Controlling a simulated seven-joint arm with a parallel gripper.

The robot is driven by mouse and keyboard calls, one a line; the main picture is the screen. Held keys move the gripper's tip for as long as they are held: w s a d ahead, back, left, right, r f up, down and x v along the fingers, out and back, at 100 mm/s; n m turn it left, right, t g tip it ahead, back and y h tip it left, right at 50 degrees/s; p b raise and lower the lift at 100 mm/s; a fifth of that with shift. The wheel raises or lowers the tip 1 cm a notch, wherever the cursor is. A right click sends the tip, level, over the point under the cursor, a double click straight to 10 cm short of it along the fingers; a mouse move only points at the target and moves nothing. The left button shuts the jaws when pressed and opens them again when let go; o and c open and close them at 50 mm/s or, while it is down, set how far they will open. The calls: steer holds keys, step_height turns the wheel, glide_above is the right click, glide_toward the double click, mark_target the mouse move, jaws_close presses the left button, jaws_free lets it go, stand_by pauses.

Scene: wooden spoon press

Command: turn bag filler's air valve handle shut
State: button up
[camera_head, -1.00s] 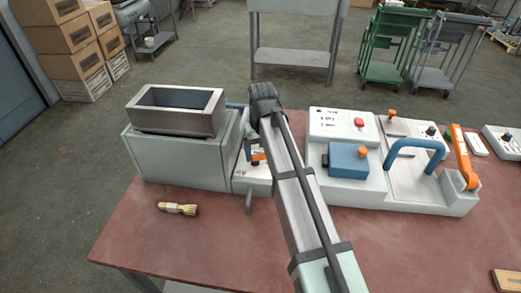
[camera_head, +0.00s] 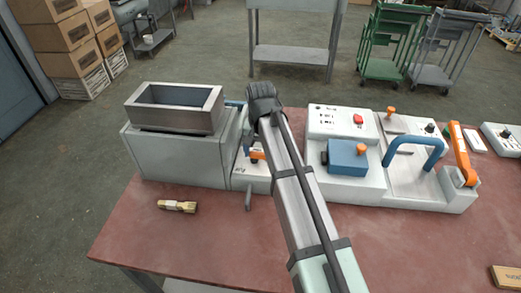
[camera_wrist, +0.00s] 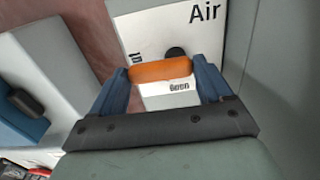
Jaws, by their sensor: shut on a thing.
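The air valve handle is an orange bar (camera_wrist: 160,70) in the wrist view, lying across the picture between my two blue fingers. My gripper (camera_wrist: 161,74) is shut on it, one finger at each end. Behind it is a white label plate (camera_wrist: 185,30) reading "Air". "Open" shows just below the bar, and another sideways word at the left is partly cut off. A dark round knob or pivot (camera_wrist: 174,52) sits just above the bar. In the head view the orange handle (camera_head: 257,155) shows beside my arm, which hides most of the gripper and plate.
The grey bag filler housing with an open metal hopper (camera_head: 175,105) stands left of the valve. A white unit with a blue block (camera_head: 347,158) is close on the right.

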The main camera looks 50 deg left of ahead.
mark_target(261, 153)
steer(key=o, duration=1)
steer(key=shift+r, duration=0.15)
step_height(261, 153, up, 14)
steer(key=shift+f, duration=0.2)
stand_by(0.5)
